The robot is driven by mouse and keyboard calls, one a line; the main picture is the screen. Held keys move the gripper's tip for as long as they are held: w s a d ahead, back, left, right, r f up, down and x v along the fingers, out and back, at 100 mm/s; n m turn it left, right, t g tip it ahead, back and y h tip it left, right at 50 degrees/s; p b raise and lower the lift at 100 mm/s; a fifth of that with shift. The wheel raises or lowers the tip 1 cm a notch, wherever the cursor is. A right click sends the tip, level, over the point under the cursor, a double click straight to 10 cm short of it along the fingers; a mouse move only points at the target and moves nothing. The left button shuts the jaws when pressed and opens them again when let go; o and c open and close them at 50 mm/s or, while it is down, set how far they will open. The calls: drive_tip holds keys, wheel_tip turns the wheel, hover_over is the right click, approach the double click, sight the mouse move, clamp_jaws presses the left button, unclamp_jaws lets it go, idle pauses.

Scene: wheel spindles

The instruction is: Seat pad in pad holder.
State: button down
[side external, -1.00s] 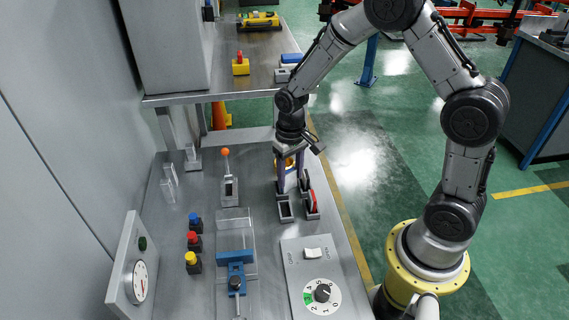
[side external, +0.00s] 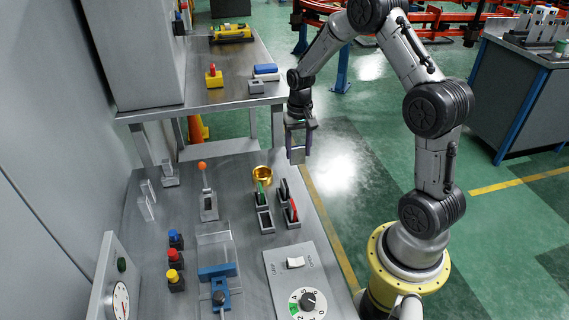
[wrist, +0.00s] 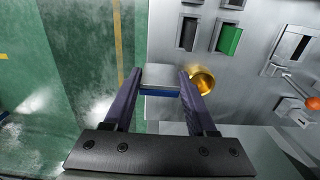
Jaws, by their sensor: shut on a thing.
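My gripper (side external: 298,150) is raised in the air, off the bench's right edge in the side view. Its fingers (wrist: 158,82) are shut on a flat grey block with a blue edge (wrist: 161,76), likely the pad. It shows as a pale plate between the fingers in the side view. No part is labelled as the pad holder, so I cannot tell which one it is. Grey slotted holders (side external: 265,222) stand on the bench, below and left of my gripper. A green plate (wrist: 230,40) and a red plate (side external: 292,211) stand in slots. The held block touches no holder.
A gold bowl (side external: 263,176) stands behind the slots. An orange-knobbed lever (side external: 202,166) is to their left. A dial panel (side external: 299,284) lies in front. The raised shelf holds a blue-and-white block (side external: 266,72) and a small grey block (side external: 256,87). Floor lies beyond the bench edge.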

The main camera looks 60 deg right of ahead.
drive_tip(key=w+d+f, duration=0.1)
drive_tip(key=w+f, duration=0.2)
drive_tip(key=f, duration=0.1)
drive_tip(key=w+d+f, duration=0.1)
drive_tip(key=w+f, duration=0.1)
drive_tip(key=shift+w+d+f, duration=0.2)
drive_tip(key=shift+w+d, duration=0.1)
drive_tip(key=shift+d, duration=0.05)
drive_tip(key=shift+w+f, duration=0.1)
drive_tip(key=shift+f, duration=1.55)
drive_tip(key=shift+c, duration=1)
unclamp_jaws()
drive_tip(key=shift+f, duration=0.15)
